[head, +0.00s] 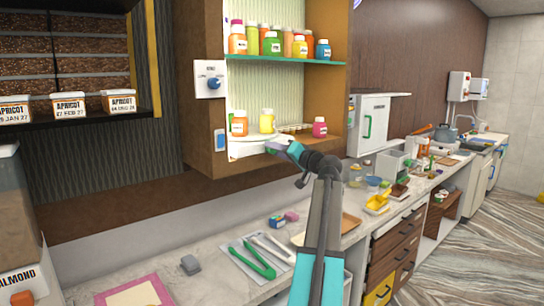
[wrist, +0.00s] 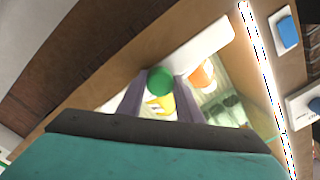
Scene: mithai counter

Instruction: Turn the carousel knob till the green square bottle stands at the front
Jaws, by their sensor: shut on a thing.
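The carousel is a white base (head: 246,149) on the lower shelf of the wall cabinet. An orange bottle (head: 239,124) and a yellow bottle (head: 267,121) stand on it, with the yellow one nearer my gripper. My gripper (head: 284,147) is at the carousel's front right. In the wrist view its fingers are shut on a round green piece, which looks like the carousel knob (wrist: 159,80). The orange bottle (wrist: 203,75) and yellow bottle (wrist: 164,102) show beyond it. I cannot make out the green square bottle on the carousel; my gripper may hide part of it.
A pink bottle (head: 319,127) stands right on the lower shelf. The glass shelf (head: 285,61) above holds several bottles, including a green one (head: 271,43). A blue knob (head: 213,83) is on the cabinet's left wall. The counter below holds green tongs (head: 252,262) and a tray.

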